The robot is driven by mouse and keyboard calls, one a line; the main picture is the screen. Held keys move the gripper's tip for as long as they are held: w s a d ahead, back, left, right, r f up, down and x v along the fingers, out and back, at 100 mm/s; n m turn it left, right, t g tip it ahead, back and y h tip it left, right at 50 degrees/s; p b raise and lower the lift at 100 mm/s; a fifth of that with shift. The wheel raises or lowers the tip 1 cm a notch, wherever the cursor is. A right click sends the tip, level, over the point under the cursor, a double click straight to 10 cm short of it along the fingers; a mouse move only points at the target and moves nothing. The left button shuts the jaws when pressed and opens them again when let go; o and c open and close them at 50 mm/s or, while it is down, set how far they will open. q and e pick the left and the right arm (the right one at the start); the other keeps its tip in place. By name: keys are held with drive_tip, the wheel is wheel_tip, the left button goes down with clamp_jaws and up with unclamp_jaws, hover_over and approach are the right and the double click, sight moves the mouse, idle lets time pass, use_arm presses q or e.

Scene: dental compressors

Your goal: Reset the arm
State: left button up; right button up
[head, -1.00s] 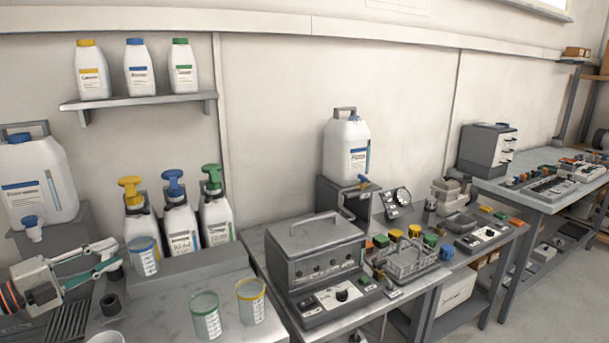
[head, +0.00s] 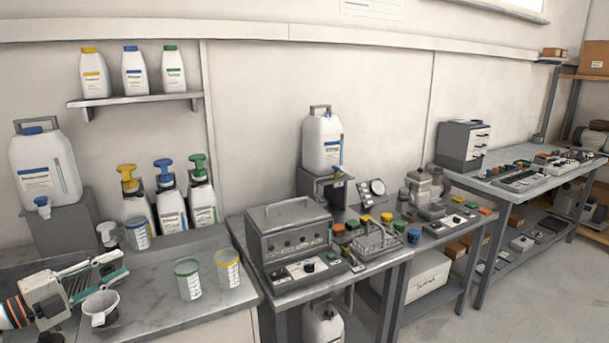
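My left gripper (head: 121,264), with a white body, orange-and-black wrist and dark green fingers, reaches in from the left edge of the head view, over the left bench. Its fingers are spread, with nothing visible between the tips; a dark ribbed grille shows behind them. A blue-rimmed measuring cup (head: 138,235) stands just beyond the fingertips, apart from them as far as I can tell. A white cup with a spout (head: 101,308) is in front of the gripper. My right gripper is out of view.
Green-rimmed (head: 189,281) and yellow-rimmed (head: 228,271) cups stand right of the gripper. Pump bottles (head: 171,210) and a large jug (head: 46,168) stand behind. A grey metal unit (head: 290,236) is on the middle bench. The left bench's front is mostly clear.

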use_arm(q)
drive_tip(key=s+d+f+n+g+y, duration=0.1)
drive_tip(key=s+d+f+n+y, duration=0.1)
drive_tip(key=s+d+f+n, duration=0.6)
drive_tip(key=s+d+f+n+y, duration=0.1)
drive_tip(key=d+f, duration=0.3)
drive_tip(key=f, duration=0.8)
drive_tip(key=s+d+f+n+g+y, duration=0.1)
drive_tip(key=s+d+f+n+y, duration=0.1)
drive_tip(key=s+d+f+n, duration=0.6)
drive_tip(key=s+d+f+n+g+y, duration=0.1)
drive_tip(key=s+d+f+n+g, duration=0.1)
drive_tip(key=s+d+f, duration=0.5)
drive_tip(key=shift+s+d+f+g, duration=0.3)
drive_tip(key=shift+d+f, duration=0.15)
drive_tip(key=shift+d, duration=0.1)
